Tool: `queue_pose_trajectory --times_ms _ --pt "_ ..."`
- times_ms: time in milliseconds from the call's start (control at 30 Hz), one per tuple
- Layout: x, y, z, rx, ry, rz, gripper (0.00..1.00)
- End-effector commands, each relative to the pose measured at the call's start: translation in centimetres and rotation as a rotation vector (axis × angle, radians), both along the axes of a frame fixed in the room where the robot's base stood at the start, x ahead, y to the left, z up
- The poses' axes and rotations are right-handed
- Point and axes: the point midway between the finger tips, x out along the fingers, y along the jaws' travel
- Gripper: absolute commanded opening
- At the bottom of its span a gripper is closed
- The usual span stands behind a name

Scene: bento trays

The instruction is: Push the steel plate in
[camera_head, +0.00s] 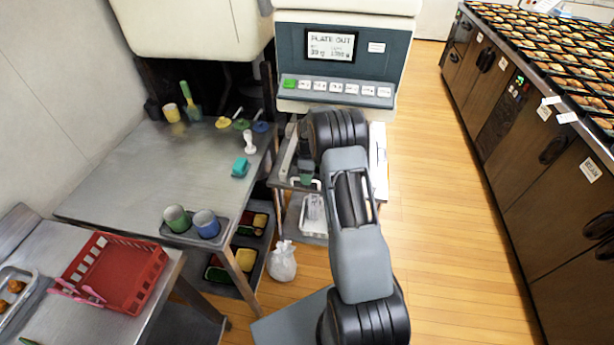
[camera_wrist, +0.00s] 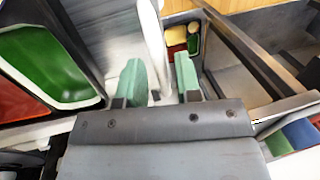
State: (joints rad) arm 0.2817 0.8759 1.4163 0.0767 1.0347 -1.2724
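The machine's display (camera_head: 331,46) reads "PLATE OUT". Below the button row, a pale metal plate (camera_head: 379,165) sticks out toward me, to the right of my arm; my arm hides its middle. My gripper (camera_head: 309,180) is low in front of the machine, left of my forearm and partly hidden. In the wrist view, the two green fingertips (camera_wrist: 158,78) stand apart. A bright upright edge (camera_wrist: 153,35) shows in the gap between them. I cannot tell whether it is the steel plate or whether the fingers touch it.
A steel table (camera_head: 150,185) with cups and small tools stands left of the machine. A red basket (camera_head: 112,272) lies front left, and a white bag (camera_head: 283,262) is on the floor. A dark counter (camera_head: 520,110) runs along the right. The wooden floor (camera_head: 440,230) between is clear.

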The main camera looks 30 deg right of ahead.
Motion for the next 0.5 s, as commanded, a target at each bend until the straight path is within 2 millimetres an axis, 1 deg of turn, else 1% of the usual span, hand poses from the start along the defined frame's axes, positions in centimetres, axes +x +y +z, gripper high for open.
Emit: queue_pose_trajectory --times_ms 33,67,333,433,500 --pt "0.0 0.0 0.0 0.000 0.000 0.000 0.36" --pt "0.0 0.0 0.0 0.000 0.000 0.000 0.39" --pt "0.0 0.0 0.1 0.000 0.000 0.000 0.39" --pt "0.0 0.0 0.7 -0.001 -0.001 0.000 0.39" --pt "0.1 0.0 1.6 -0.001 -0.003 0.000 0.39"
